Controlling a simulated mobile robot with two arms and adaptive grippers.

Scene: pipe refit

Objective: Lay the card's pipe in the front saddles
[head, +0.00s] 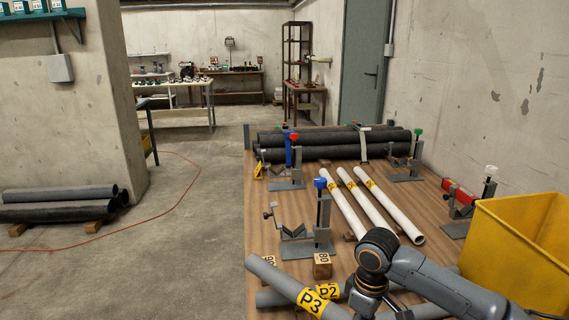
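A grey pipe marked P3 (276,275) lies slanted at the table's front edge, in front of a grey pipe marked P2 (273,299). A front saddle stand (294,234) with a V rest and a blue-knobbed clamp post stands behind them. Another stand (466,212) with a white knob is at the right, with a red piece at it. My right gripper (368,302) points down over the grey pipes; its fingers are largely hidden, so its grip cannot be told. My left gripper is out of view. I see no readable card; a small yellow item (258,171) stands at the left edge.
Three white pipes (366,200) with yellow labels lie mid-table. Dark pipes (330,145) are strapped at the back, near stands with red (289,170) and green (411,165) knobs. Numbered wooden blocks (322,266) stand in front. A yellow bin (520,245) takes the right front.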

